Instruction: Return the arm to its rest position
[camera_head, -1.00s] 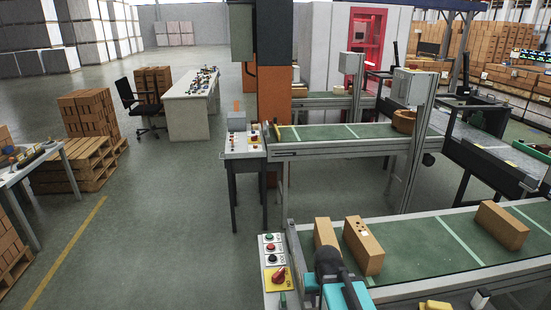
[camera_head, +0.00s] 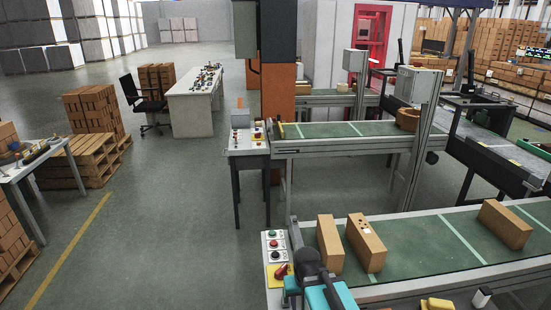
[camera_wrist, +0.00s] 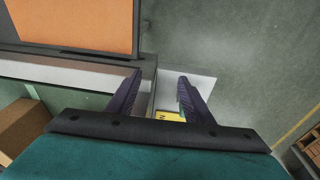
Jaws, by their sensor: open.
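My gripper shows in the wrist view (camera_wrist: 158,92) with its two dark fingers apart and nothing between them. Beneath the fingers are a pale panel edge and part of a yellow plate (camera_wrist: 170,116). In the head view my teal and black arm end stands at the bottom centre, beside the near conveyor (camera_head: 430,240) and its control box (camera_head: 273,243). The fingertips are not clear there.
A second conveyor (camera_head: 345,130) runs behind. Open floor (camera_head: 150,240) lies to the left.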

